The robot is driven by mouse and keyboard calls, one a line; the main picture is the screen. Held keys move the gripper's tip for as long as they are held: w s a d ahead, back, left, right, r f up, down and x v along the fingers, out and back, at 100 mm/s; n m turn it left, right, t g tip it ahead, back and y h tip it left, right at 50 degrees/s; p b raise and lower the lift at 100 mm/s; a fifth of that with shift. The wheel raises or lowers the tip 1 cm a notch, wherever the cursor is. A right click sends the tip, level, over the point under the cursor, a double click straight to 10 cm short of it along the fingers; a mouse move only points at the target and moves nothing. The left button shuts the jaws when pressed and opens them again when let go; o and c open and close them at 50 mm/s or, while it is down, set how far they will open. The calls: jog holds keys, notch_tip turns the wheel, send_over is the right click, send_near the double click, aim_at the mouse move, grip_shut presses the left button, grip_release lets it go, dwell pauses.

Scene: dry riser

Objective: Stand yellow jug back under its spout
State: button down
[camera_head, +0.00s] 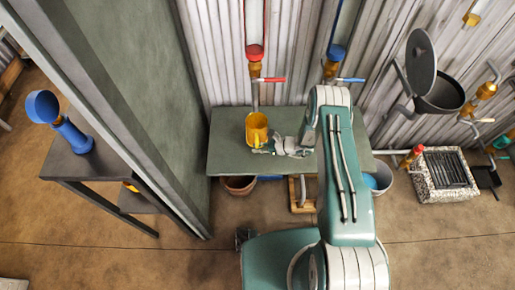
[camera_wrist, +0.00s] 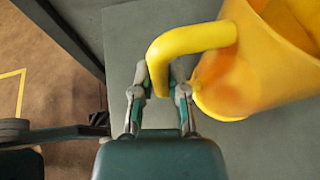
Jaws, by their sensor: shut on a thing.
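The yellow jug (camera_head: 256,128) is on or just above the grey-green bench (camera_head: 222,160), below the pipe with the red collar and red-handled tap (camera_head: 270,80). In the wrist view the jug (camera_wrist: 250,75) fills the upper right, and its handle (camera_wrist: 190,42) curves down between my fingers. My gripper (camera_head: 268,150) is at the jug's near side, and in the wrist view my gripper (camera_wrist: 160,90) is shut on the handle. The jug looks tilted in the wrist view; whether its base touches the bench is unclear.
A blue-handled tap (camera_head: 350,80) hangs right of the red one. A green wall panel (camera_head: 130,80) stands close on the left. Below the bench are a terracotta pot (camera_head: 238,185) and a bucket (camera_head: 380,178). A stone drain box (camera_head: 447,172) sits at right.

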jog(key=shift+f, duration=0.45)
dwell(0.4)
jog(key=c, duration=0.6)
grip_release()
jog(key=shift+d, duration=0.1)
jog(key=v, duration=1.1)
jog(key=shift+s+d+r, duration=0.1)
jog(key=shift+d, duration=0.3)
jog(key=shift+r, duration=0.1)
